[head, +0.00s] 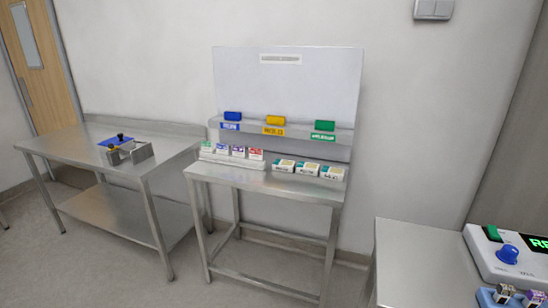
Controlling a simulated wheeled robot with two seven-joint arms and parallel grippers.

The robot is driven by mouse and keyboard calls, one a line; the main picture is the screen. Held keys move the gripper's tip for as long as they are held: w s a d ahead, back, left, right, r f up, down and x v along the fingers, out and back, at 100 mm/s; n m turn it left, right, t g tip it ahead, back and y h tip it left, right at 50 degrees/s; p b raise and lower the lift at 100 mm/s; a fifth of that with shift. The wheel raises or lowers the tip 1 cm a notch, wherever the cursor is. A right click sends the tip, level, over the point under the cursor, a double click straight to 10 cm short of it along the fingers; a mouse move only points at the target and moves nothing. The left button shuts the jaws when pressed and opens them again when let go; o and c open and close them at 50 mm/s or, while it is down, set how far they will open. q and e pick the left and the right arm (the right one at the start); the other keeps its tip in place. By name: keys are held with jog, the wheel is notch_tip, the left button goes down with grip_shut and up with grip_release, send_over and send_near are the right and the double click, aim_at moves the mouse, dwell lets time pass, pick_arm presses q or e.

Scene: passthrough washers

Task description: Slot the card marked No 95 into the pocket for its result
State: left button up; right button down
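A row of small cards with coloured marks (237,152) stands in a low white rack on the middle steel table. The print is too small to read, so I cannot tell which card is No 95. Above and behind them, a grey shelf carries a blue pocket or block (232,116), a yellow one (275,120) and a green one (324,126), each with a matching label below. Three small white boxes or holders with labels (308,169) sit on the table's right side. Neither of my grippers is in view.
A steel table (75,137) at left holds a blue-and-metal fixture (125,149). At lower right, a grey bench (410,262) bears a white machine (485,250) with a blue knob and lit green display, beside a blue rack (490,297) of labelled items. Floor shows between the tables.

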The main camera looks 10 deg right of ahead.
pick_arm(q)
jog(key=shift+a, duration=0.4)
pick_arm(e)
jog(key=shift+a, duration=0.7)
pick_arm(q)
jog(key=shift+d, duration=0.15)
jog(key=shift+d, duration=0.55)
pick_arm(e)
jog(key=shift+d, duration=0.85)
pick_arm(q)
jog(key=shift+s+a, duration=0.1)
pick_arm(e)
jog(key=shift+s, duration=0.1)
